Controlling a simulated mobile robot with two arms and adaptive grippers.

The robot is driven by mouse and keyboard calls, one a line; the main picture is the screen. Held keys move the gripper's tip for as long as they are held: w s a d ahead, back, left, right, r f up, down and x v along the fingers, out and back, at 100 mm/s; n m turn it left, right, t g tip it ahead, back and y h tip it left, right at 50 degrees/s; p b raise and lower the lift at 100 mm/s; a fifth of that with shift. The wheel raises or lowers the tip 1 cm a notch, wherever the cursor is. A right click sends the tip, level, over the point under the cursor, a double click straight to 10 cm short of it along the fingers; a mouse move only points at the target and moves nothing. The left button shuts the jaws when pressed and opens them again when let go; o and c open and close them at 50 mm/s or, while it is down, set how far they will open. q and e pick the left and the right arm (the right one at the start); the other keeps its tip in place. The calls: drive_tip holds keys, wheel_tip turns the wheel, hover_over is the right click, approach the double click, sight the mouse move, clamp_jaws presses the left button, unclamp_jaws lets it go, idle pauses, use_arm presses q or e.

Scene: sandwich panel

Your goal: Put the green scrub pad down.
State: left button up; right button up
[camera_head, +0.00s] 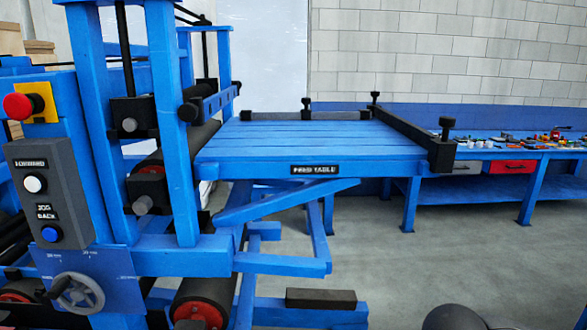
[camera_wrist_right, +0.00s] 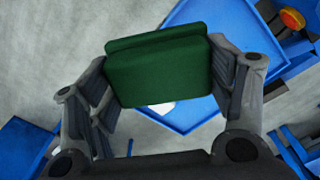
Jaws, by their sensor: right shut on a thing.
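The green scrub pad (camera_wrist_right: 160,70) is a thick dark green block in the right wrist view. My right gripper (camera_wrist_right: 158,82) is shut on it, with one grey finger at each side edge of the pad. The pad hangs over grey floor and blue framework, and I see nothing touching it except the fingers. The pad does not show in the head view. My left gripper is not in view.
A blue slatted feed table (camera_head: 310,140) stands in the middle, its top clear, with black rails. A blue machine with a control box (camera_head: 48,195) and rollers stands left. A blue workbench (camera_head: 500,152) at the back right holds several small items. Grey floor (camera_head: 460,255) is open in front.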

drive_tip(key=n, duration=0.2)
drive_tip(key=w+n, duration=0.1)
drive_tip(key=n, duration=0.2)
drive_tip(key=r+n, duration=0.1)
drive_tip(key=n, duration=0.1)
drive_tip(key=shift+w+d+r, duration=0.1)
drive_tip(key=shift+w+d, duration=0.05)
drive_tip(key=shift+w, duration=0.15)
